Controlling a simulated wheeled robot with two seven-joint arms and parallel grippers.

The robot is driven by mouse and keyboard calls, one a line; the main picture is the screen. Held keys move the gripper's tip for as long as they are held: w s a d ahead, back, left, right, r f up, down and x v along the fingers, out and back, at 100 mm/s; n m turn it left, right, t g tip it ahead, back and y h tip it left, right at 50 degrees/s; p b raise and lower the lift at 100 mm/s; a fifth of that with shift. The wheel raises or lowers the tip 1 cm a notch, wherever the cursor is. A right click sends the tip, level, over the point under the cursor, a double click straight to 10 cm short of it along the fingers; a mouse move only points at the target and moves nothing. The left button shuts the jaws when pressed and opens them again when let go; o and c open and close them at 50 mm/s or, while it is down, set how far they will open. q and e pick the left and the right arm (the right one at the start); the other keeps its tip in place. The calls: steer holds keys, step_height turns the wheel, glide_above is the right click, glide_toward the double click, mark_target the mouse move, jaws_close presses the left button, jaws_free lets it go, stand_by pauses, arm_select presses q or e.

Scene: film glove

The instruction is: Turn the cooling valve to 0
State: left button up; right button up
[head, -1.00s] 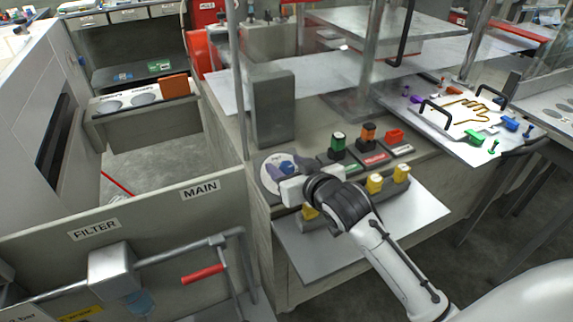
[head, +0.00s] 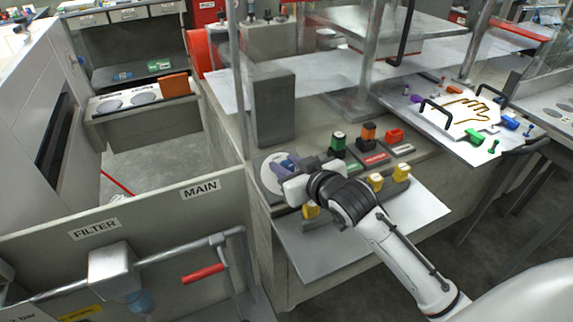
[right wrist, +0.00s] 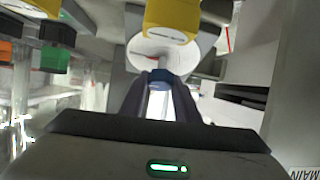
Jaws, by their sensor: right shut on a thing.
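The cooling valve is a round pale dial plate (head: 269,182) at the left end of the sloped grey console. Its blue handle (head: 284,164) is partly hidden by my right gripper (head: 290,176), which is shut on it. In the right wrist view, the blue handle (right wrist: 157,76) sits between the fingers, in front of the white dial (right wrist: 152,52). The dial's markings are too small and covered to read, so I cannot tell its setting. My left gripper is not in view.
Green (head: 338,141), orange (head: 368,131) and red (head: 395,135) buttons stand right of the valve. Yellow blocks (head: 401,172) line the console front. A metal post (head: 237,90) rises just left. A glove-shaped plate (head: 467,112) lies further right.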

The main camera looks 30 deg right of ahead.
steer(key=n+y, duration=0.2)
steer(key=n, duration=0.1)
steer(key=n+g+y, duration=0.1)
steer(key=n, duration=0.2)
steer(key=shift+d+y, duration=0.1)
steer(key=shift+y, duration=0.3)
steer(key=n+g+y, duration=0.1)
steer(key=n, duration=0.2)
steer(key=n+g+y+b, duration=0.1)
steer(key=n, duration=0.2)
steer(key=n+g+y+b, duration=0.1)
steer(key=n+g+b, duration=0.1)
steer(key=n, duration=0.1)
steer(key=shift+a+f, duration=0.1)
steer(key=shift+a, duration=0.1)
steer(key=shift+s+n+g+y+b, duration=0.1)
steer(key=shift+n+g+y+b, duration=0.3)
steer(key=shift+n+g, duration=1)
steer(key=shift+n, duration=0.4)
steer(key=o, duration=1.1)
steer(key=shift+c, duration=0.2)
steer(key=shift+a, duration=0.1)
steer(key=shift+s, duration=0.1)
